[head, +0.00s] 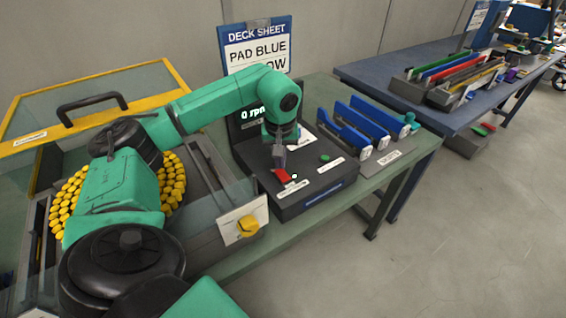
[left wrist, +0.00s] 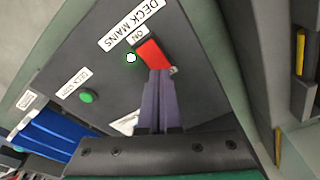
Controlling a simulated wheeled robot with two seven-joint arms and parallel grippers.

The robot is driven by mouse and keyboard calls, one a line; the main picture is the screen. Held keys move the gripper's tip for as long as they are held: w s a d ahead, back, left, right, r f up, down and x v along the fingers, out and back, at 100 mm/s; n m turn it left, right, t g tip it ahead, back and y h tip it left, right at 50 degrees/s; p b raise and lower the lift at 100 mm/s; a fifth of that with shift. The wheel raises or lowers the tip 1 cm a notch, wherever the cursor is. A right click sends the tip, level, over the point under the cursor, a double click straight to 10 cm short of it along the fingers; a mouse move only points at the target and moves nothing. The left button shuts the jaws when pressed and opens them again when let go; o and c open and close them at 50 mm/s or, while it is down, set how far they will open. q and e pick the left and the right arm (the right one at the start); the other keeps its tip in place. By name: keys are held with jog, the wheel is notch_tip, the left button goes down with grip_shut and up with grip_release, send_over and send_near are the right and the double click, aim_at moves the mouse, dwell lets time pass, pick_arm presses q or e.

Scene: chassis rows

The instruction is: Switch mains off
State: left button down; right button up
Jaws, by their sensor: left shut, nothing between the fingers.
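The red mains switch (head: 284,176) sits on the sloped top of the dark control box (head: 300,207). In the left wrist view the red switch (left wrist: 152,54) is beside a label reading DECK MAINS (left wrist: 131,24), with a small ON mark at one end. My left gripper (head: 280,164) is shut and empty, pointing down at the switch. Its closed fingers (left wrist: 158,76) reach the near end of the switch; I cannot tell whether they touch it. My right gripper is not in view.
A green button (head: 324,158) is on the same box, and the display reads 0 rpm (head: 253,112). Blue paddles (head: 362,122) stand to the right. A yellow knob (head: 248,226) and yellow-framed clear cover (head: 90,75) are left. A second table (head: 400,62) stands beyond.

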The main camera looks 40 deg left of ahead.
aim_at(280, 172)
pick_arm(q)
jog(key=shift+f+b, duration=0.4)
jog(key=shift+f, duration=0.3)
notch_tip(280, 172, up, 7)
jog(key=p, duration=0.6)
dwell(0.5)
